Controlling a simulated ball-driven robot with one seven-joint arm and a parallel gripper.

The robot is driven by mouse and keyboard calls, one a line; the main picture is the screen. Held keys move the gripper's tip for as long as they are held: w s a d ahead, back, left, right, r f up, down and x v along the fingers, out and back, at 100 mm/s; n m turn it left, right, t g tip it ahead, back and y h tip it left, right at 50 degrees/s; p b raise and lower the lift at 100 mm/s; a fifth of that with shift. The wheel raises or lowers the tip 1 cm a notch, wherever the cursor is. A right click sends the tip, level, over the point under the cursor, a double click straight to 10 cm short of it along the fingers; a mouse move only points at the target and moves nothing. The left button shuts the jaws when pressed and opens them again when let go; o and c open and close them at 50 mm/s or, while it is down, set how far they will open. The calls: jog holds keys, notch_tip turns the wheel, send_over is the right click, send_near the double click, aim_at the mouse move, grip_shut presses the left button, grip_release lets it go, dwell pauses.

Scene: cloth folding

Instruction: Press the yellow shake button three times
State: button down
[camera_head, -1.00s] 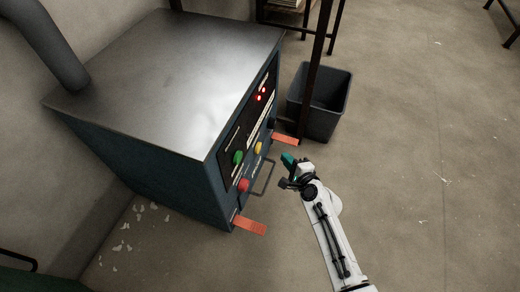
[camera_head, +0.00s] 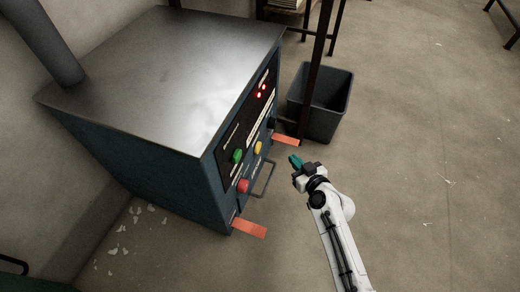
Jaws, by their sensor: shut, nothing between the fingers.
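The yellow button (camera_head: 258,148) sits on the front panel of the blue machine (camera_head: 150,165), which has a grey metal top. A green button (camera_head: 237,156) is to its left and a red button (camera_head: 243,186) is below. My gripper (camera_head: 293,159), with teal fingers, is shut and empty. It is in front of the machine, to the right of the yellow button and apart from it. Its fingers point toward the upper left.
A wire handle (camera_head: 265,180) and two orange tabs, one lower (camera_head: 249,229) and one upper (camera_head: 285,140), stick out from the machine's front. A dark bin (camera_head: 330,110) stands behind a dark post (camera_head: 317,65).

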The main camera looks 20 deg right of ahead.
aim_at(258, 148)
jog(key=n, duration=0.5)
jog(key=shift+s+d, duration=0.15)
jog(key=shift+d, duration=0.1)
jog(key=w+a+p, duration=0.3)
jog(key=w+a, duration=0.2)
jog(key=a, duration=0.2)
jog(key=shift+p, duration=0.35)
jog(key=shift+w+a, duration=0.15)
dwell(1.9)
jog(key=shift+w+a, duration=0.2)
jog(key=shift+a, duration=0.05)
